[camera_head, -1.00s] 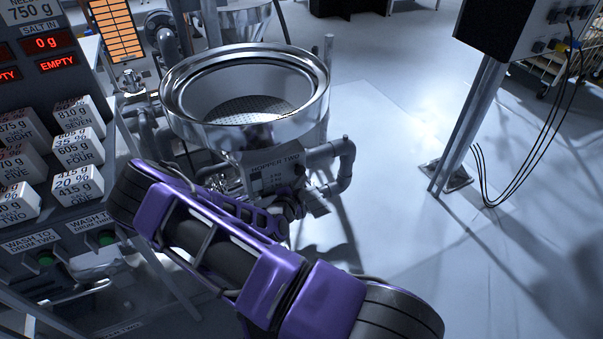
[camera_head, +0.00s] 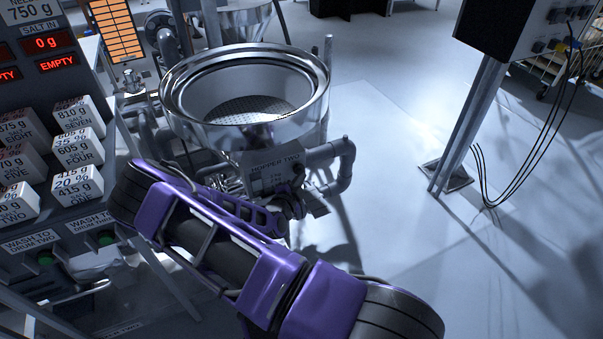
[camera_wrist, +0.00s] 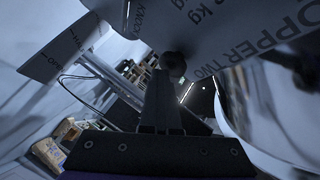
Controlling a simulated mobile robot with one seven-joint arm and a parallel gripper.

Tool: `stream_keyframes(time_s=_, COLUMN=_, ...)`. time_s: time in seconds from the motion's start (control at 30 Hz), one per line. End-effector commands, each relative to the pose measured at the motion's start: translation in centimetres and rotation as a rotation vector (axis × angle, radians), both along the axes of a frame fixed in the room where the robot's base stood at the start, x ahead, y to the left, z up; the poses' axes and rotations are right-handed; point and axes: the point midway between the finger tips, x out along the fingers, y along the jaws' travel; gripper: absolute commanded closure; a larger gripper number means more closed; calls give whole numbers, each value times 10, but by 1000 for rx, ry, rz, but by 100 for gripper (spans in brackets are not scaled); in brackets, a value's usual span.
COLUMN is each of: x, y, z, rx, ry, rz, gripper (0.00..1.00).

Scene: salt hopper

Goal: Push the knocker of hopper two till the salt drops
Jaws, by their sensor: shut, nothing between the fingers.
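Hopper two (camera_head: 310,115) is a wide shiny metal bowl in the middle of the head view, with a mesh-like surface inside. Its front plate (camera_head: 275,170) reads HOPPER TWO. The plate (camera_wrist: 235,35) also fills the top of the wrist view, tilted, with part of a KNOCK label. A dark round knob (camera_wrist: 173,62), apparently the knocker, sits just below the plate. My gripper (camera_wrist: 162,85) is shut and empty, with its tips right at the knob. I cannot tell whether they touch. In the head view my purple arm largely hides the gripper and knob.
A control panel (camera_head: 35,240) with white labelled blocks stands at left. Its red SALT IN display (camera_head: 46,43) reads 0 g, with EMPTY below. Grey pipes (camera_head: 340,165) run beside the hopper. A metal post (camera_head: 470,125) carries a dark box at right. The floor between is clear.

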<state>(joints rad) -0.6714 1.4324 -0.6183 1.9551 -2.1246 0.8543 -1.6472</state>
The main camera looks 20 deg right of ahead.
Motion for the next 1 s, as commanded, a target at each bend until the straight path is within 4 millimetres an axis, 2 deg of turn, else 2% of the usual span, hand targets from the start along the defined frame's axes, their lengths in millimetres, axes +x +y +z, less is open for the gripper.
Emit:
stream_keyframes(time_s=0.5, x=-23, y=0, z=1, rx=0, ry=0, rz=1, gripper=100)
stream_keyframes(time_s=0.87, x=-26, y=0, z=0, rx=0, ry=1, rz=1, gripper=100)
stream_keyframes(time_s=1.0, x=-38, y=-1, z=2, rx=-1, ry=3, rz=1, gripper=100)
